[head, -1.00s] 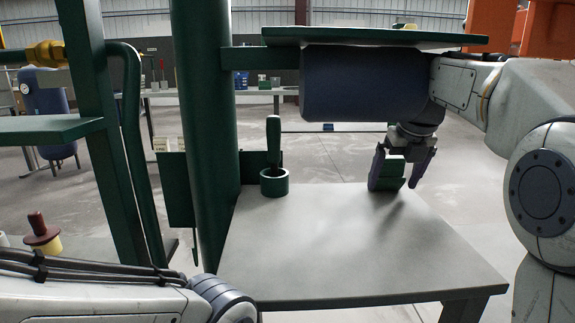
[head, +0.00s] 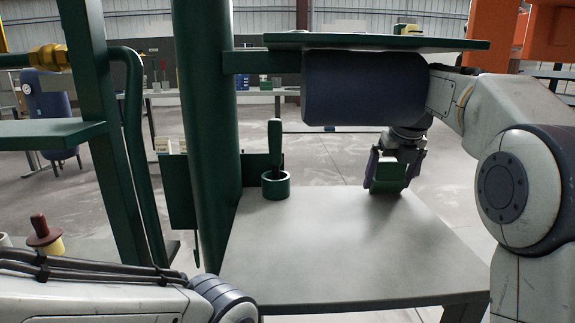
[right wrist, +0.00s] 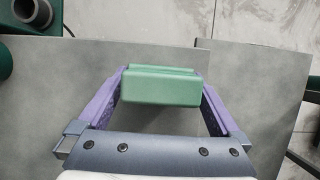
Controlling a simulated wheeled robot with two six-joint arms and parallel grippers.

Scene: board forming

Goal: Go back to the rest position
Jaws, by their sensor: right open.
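A green block (head: 388,178) is at the right back part of the grey table (head: 330,260). My right gripper (head: 394,172) comes down over it from above, with its purple fingers on either side. In the right wrist view the green block (right wrist: 160,86) lies between the two spread fingertips of the right gripper (right wrist: 162,72). The fingers are open; I cannot tell whether they touch the block's sides. My left arm shows at the lower left, but its gripper is out of view.
A green cup with a handled tool (head: 275,183) stands at the table's back left. A thick green post (head: 207,130) rises by the table's left side. A green shelf (head: 375,42) hangs above my right forearm. The middle and front of the table are clear.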

